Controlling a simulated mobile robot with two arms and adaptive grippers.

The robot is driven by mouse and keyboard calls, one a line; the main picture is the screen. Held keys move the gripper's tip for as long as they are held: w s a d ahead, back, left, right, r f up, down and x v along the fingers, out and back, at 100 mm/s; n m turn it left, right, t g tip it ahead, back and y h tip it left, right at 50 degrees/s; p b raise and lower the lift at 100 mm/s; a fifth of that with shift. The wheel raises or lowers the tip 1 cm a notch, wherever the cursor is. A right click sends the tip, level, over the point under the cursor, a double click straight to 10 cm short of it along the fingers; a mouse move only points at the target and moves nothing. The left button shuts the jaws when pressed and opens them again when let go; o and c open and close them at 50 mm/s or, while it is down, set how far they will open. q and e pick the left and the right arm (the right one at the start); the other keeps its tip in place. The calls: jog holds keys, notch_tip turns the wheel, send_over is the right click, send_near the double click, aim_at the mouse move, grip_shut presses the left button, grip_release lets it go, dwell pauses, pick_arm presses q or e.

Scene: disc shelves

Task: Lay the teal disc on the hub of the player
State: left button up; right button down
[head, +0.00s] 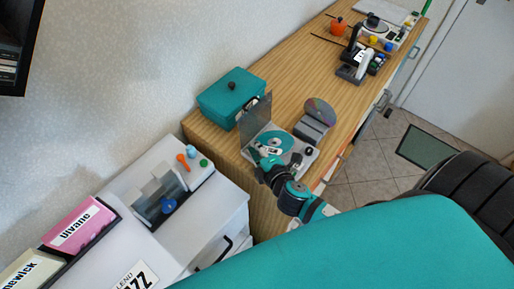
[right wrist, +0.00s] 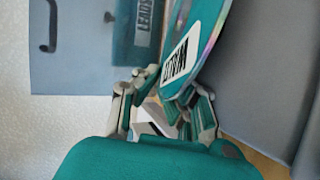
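The teal disc (head: 275,138) has a white label and shows over the player's deck in the head view. In the right wrist view the disc (right wrist: 207,32) is seen at a steep slant, with its lower rim between my fingertips. My right gripper (head: 263,160) is shut on that rim; it also shows in the right wrist view (right wrist: 168,92). The player (head: 297,163) is pale grey with a raised smoky lid (head: 256,115) and a dark knob. Its hub is hidden under the disc. I cannot tell whether the disc touches the deck. My left gripper is not in view.
A teal box (head: 230,94) with a dark knob stands behind the player. A shiny disc (head: 320,112) stands in a grey holder (head: 310,130) to its right. A white cabinet (head: 215,215) is at left. The wooden counter (head: 290,80) has clear room farther back.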

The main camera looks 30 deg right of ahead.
jog(key=shift+s+f, duration=0.25)
jog(key=shift+f, duration=0.25)
dwell(0.3)
jog(key=c, duration=1.4)
grip_release()
jog(key=shift+a, duration=0.1)
jog(key=v, duration=0.7)
jog(key=r+v, duration=0.1)
jog(key=v, duration=0.2)
jog(key=shift+s+r, duration=0.15)
jog(key=shift+s, duration=0.1)
jog(key=shift+s+r, duration=0.35)
jog(key=shift+s, duration=0.05)
